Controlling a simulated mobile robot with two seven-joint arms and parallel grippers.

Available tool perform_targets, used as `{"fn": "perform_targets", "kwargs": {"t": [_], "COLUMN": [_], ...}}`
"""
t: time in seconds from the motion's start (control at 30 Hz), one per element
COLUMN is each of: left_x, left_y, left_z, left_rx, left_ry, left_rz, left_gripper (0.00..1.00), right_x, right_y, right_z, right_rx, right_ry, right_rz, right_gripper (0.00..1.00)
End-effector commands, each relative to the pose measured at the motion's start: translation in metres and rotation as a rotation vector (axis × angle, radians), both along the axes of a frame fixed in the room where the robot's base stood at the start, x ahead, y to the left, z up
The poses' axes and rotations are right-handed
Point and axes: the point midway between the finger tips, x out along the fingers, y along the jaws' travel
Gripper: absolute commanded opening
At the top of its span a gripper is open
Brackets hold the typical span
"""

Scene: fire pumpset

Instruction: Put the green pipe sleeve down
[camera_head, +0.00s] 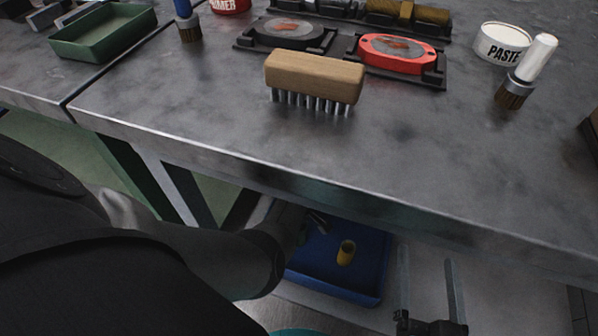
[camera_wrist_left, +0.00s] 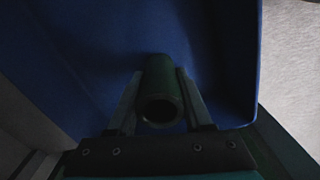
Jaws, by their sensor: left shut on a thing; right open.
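The green pipe sleeve (camera_wrist_left: 160,78) is a short dark tube in the left wrist view, its open end facing the camera. My left gripper (camera_wrist_left: 159,88) is shut on it, one finger on each side. Behind the sleeve is the blue bin (camera_wrist_left: 225,60); I cannot tell whether the sleeve touches its floor. In the head view my left gripper (camera_head: 312,222) is at the left part of the blue bin (camera_head: 376,265), below the bench edge, and my arm hides most of it. My right gripper (camera_head: 430,292) is open and empty, right of the bin.
A yellow sleeve (camera_head: 346,252) stands in the bin. The steel bench (camera_head: 200,115) overhangs above it. On the bench are a wire brush (camera_head: 315,78), a red disc holder (camera_head: 398,54), a paste tin (camera_head: 502,43), a white-handled brush (camera_head: 527,70) and a green tray (camera_head: 103,32).

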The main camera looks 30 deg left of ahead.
Motion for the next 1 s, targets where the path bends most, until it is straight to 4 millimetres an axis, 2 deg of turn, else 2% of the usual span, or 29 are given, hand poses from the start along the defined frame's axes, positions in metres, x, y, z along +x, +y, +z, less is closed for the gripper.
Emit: {"fn": "perform_targets", "kwargs": {"t": [0.73, 0.77, 1.0], "left_x": [0.002, 0.000, 0.000], "left_y": [0.001, 0.000, 0.000], "left_z": [-0.011, -0.012, -0.012], "left_rx": [0.001, 0.000, 0.000], "left_ry": [-0.003, -0.001, 0.000], "left_rz": [0.000, 0.000, 0.000], "left_gripper": [0.00, 0.54, 0.81], "right_x": [-0.001, -0.001, -0.001], "right_y": [0.000, 0.000, 0.001], "right_z": [0.002, 0.002, 0.002], "right_rx": [0.012, 0.013, 0.013], "right_ry": [-0.021, -0.021, -0.019], "right_rz": [-0.003, -0.003, -0.002], "right_gripper": [0.85, 0.85, 0.85]}}
